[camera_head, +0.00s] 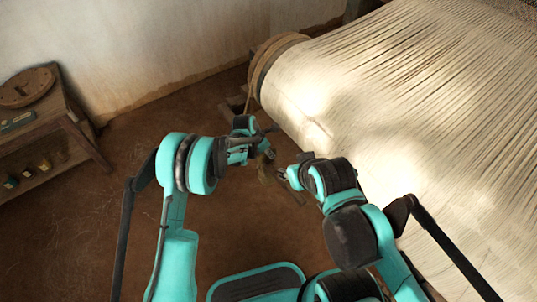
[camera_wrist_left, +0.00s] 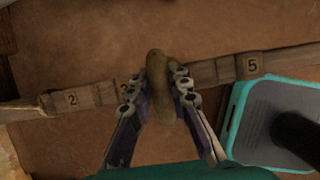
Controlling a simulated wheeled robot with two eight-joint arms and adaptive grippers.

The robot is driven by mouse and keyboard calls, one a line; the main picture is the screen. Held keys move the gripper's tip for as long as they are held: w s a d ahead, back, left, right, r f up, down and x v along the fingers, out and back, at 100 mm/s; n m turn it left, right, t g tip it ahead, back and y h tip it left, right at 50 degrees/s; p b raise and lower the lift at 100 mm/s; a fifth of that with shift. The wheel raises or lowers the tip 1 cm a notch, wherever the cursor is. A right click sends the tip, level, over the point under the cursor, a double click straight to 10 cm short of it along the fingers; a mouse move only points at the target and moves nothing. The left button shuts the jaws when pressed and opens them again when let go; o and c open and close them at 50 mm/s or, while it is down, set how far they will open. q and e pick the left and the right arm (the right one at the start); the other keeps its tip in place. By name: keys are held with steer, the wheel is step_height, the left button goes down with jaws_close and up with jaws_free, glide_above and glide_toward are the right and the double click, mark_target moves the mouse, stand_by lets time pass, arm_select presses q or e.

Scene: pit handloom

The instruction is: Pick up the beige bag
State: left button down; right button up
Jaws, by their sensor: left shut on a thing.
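The beige bag (camera_wrist_left: 157,85) is a small, elongated, brownish-tan bundle between the fingers of my left gripper (camera_wrist_left: 157,95) in the left wrist view. The fingers press on it from both sides, and its top end sticks out beyond them. In the head view the bag (camera_head: 265,170) shows small and dark below my left gripper (camera_head: 266,151), partly hidden. My right gripper (camera_head: 285,180) is just to the right of the bag; its fingers are too small to tell open from shut.
A wooden bar with number blocks (camera_wrist_left: 254,66) runs beneath the bag in the left wrist view. The loom's wide roll of pale threads (camera_head: 400,110) fills the right side. A wooden shelf (camera_head: 45,125) with small items stands at the left.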

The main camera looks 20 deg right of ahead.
arm_select(q)
step_height(320, 180, up, 2)
steer(key=shift+r+p, duration=0.15)
steer(key=shift+p, duration=0.3)
steer(key=shift+a+r, duration=0.1)
steer(key=s+a+p, duration=0.1)
steer(key=s+a, duration=0.2)
steer(key=a, duration=0.5)
steer(key=s+a+p, duration=0.2)
steer(key=s+a, duration=0.1)
steer(key=a, duration=0.5)
steer(key=shift+a+p, duration=0.3)
steer(key=shift+a, duration=0.05)
arm_select(e)
step_height(320, 180, up, 5)
steer(key=shift+f, duration=0.1)
arm_select(q)
steer(key=shift+s, duration=0.1)
